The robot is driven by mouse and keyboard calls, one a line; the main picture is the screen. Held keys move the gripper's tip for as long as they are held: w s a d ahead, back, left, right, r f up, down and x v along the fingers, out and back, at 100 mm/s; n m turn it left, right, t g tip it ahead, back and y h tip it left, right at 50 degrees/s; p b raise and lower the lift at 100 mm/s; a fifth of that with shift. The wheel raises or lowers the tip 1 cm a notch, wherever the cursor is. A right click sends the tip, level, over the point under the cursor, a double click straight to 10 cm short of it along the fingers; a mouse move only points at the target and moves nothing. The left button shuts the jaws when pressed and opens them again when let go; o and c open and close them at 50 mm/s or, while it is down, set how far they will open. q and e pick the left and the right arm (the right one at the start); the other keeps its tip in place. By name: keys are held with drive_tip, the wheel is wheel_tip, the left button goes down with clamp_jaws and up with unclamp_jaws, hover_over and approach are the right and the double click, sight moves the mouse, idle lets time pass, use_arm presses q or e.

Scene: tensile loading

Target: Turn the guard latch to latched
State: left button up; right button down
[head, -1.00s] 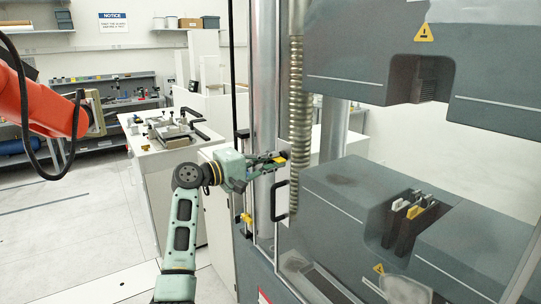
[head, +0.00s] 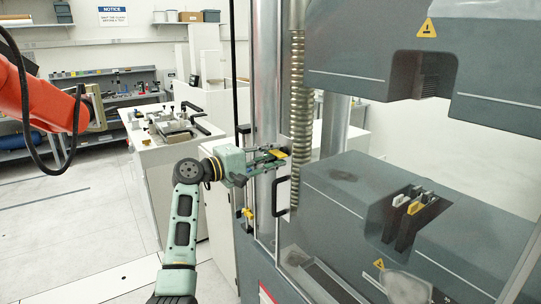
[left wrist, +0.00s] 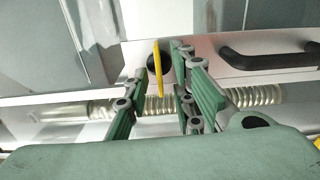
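The guard latch shows as a yellow lever (head: 279,153) on the guard frame of the testing machine, above the black guard handle (head: 279,196). In the left wrist view the yellow lever (left wrist: 158,68) is seen edge-on at a dark round pivot. My left gripper (head: 270,156) is at the latch. Its green fingers (left wrist: 156,88) stand apart, one on each side of the lever. The lever is nearer the right-hand finger; a gap shows on the left. I cannot tell whether the right-hand finger touches it. My right gripper is not in view.
The black handle (left wrist: 268,57) lies close to the right of my fingers in the left wrist view. A ribbed metal column (head: 297,105) stands behind the guard. An orange robot arm (head: 38,103) reaches in at far left. Open floor (head: 70,225) lies left.

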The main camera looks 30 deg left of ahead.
use_arm(q)
drive_tip(key=shift+d, duration=0.1)
drive_tip(key=v, duration=1.2)
drive_tip(key=shift+f, duration=0.1)
